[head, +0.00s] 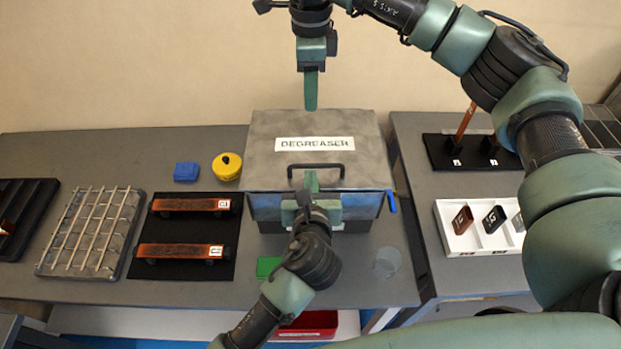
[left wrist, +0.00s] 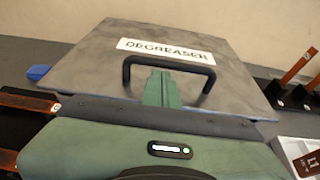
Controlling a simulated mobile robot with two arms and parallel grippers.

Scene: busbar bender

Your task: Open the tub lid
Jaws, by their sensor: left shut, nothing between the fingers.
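The degreaser tub (head: 270,207) stands on the table with its grey lid (head: 265,160) lying closed on top. A black bar handle (head: 315,167) is near the lid's front edge, and a white label reads DEGREASER. My left gripper (head: 311,180) is shut and empty at the front of the lid, its fingertips just below the handle in the head view. In the left wrist view the shut fingers (left wrist: 160,85) point at the handle (left wrist: 168,62); contact cannot be told. My right gripper (head: 311,90) hangs above the back of the lid, fingers pointing down and apparently together.
Left of the tub are a yellow container (head: 227,167), a blue block (head: 186,172), a black mat (head: 180,265) with copper bars and a wire rack (head: 90,232). A blue lever (head: 392,202) is on the tub's right side. A white tray (head: 465,245) stands on the right table.

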